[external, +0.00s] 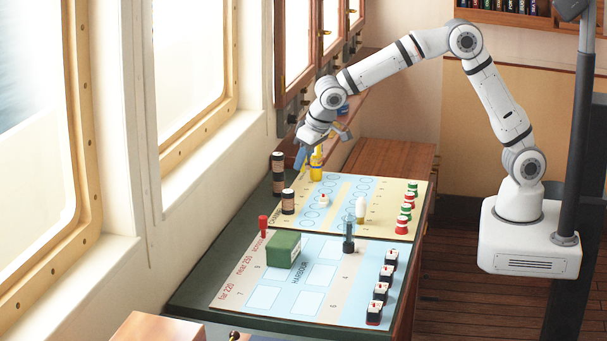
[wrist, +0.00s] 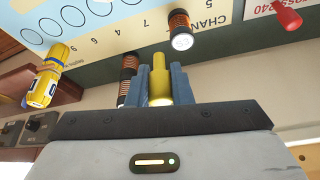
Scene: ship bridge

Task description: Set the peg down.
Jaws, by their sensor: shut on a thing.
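My gripper (wrist: 160,85) is shut on a yellow peg (wrist: 159,88), which stands out between its two blue-grey fingers in the wrist view. In the external view my gripper (external: 306,158) is over the far left end of the chart table, above the cream and blue channel chart (external: 392,188). A yellow piece (external: 316,168) shows beside the fingers there; I cannot tell how much of it is the held peg. A separate yellow piece with dark marks (wrist: 46,75) is on the left in the wrist view. A red peg (external: 263,226) stands at the chart's left edge.
Dark banded cylinders (external: 278,172) (external: 288,202) stand near my gripper. A green box (external: 283,250), a dark post (external: 348,240) and black blocks (external: 387,272) are on the harbour chart (external: 255,297). Red and green pieces (external: 402,225) line the right. Windows border the left.

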